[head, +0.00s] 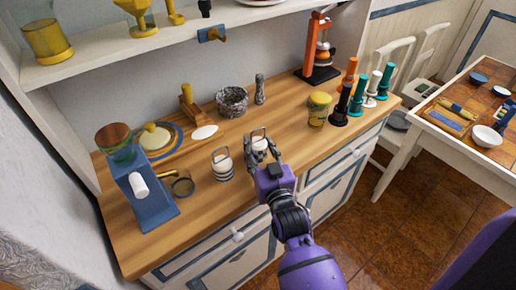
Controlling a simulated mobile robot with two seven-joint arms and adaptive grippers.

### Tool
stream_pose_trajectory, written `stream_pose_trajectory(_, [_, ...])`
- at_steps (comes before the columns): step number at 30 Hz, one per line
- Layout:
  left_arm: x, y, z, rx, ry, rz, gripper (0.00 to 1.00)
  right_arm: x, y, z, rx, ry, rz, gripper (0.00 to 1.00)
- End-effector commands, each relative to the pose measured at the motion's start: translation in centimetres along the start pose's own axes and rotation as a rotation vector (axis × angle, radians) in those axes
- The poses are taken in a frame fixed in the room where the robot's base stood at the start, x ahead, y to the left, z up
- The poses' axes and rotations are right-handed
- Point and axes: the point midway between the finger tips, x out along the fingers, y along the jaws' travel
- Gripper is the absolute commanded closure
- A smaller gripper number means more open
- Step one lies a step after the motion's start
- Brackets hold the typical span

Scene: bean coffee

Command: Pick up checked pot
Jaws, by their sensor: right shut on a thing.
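My right gripper (262,155) reaches over the front edge of the counter and is shut on a small pot (259,143) with a pale lid and a wire handle. The fingers cover most of its body, so I cannot make out a checked pattern on it, nor whether its base touches the counter. A similar pot (222,166) with a white lid, wire handle and dark bands stands just to the left, apart from the gripper. My left gripper is not in view.
A blue grinder (146,195) stands at the left of the wooden counter (284,103). A dark mottled bowl (232,102) is behind the gripper. A yellow cup (318,108) and several coloured grinders (341,106) stand to the right. A shelf (150,48) overhangs the back.

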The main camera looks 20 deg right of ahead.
Motion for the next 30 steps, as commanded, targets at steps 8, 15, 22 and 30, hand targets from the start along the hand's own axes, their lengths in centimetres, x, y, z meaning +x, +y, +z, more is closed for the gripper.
stream_pose_trajectory(8, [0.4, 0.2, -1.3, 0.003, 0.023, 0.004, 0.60, 0.0, 0.0, 0.1, -0.001, -0.001, 0.000, 0.89])
stream_pose_trajectory(15, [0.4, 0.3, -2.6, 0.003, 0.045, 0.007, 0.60, 0.0, 0.0, -1.9, 0.000, 0.004, 0.000, 0.89])
stream_pose_trajectory(22, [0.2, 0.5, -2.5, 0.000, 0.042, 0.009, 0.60, 0.1, 0.0, -6.7, 0.000, 0.006, 0.000, 0.89])
stream_pose_trajectory(30, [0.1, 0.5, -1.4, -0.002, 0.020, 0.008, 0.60, 0.0, 0.0, -9.8, 0.000, 0.000, 0.000, 0.89])
